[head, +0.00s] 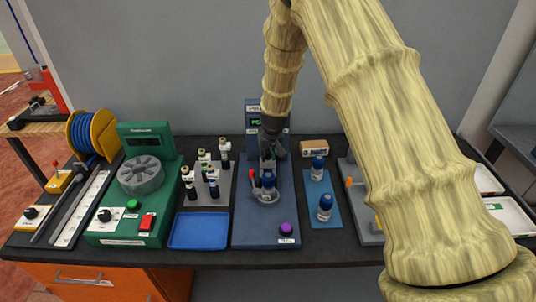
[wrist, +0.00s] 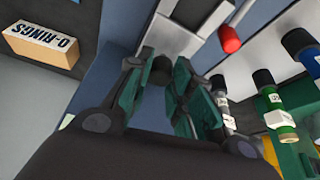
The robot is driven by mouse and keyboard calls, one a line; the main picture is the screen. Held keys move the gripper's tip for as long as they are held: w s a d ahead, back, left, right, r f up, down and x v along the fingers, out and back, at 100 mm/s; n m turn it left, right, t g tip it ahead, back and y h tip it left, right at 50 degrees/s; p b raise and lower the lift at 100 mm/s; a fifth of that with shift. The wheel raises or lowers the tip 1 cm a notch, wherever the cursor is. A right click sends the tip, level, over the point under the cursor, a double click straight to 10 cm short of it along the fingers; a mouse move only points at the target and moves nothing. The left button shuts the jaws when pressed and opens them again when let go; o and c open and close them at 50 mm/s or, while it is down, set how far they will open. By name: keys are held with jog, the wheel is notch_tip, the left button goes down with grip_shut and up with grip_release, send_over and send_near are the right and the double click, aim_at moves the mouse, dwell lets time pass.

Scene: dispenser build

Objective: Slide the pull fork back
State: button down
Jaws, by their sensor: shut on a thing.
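The blue pull station (head: 258,222) stands in the middle of the bench, with a display panel at its back. A blue-capped bottle (head: 269,180) sits upright in the round grey holder (head: 266,197) on it, beside a red-tipped lever (head: 253,177). My gripper (head: 268,158) is over the station, just behind the bottle. In the wrist view, my gripper (wrist: 158,75) is shut on a small dark knob (wrist: 162,68), seemingly the pull fork's handle. A pale grey block (wrist: 172,36) shows beyond it. The fork's prongs are hidden, and I cannot tell how they meet the bottle.
A rack of vials (head: 208,190), an empty blue tray (head: 199,231) and a green machine (head: 131,213) are left. A purple button (head: 286,228) is at the station's front.

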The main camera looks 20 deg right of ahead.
jog(key=c, duration=1.5)
grip_release()
jog(key=shift+w+d+r, duration=0.1)
jog(key=shift+w+r, duration=0.05)
jog(key=shift+w, duration=0.05)
jog(key=shift+c, duration=0.2)
jog(key=shift+o, duration=1.4)
jog(key=shift+w, duration=0.1)
jog(key=v, duration=1.2)
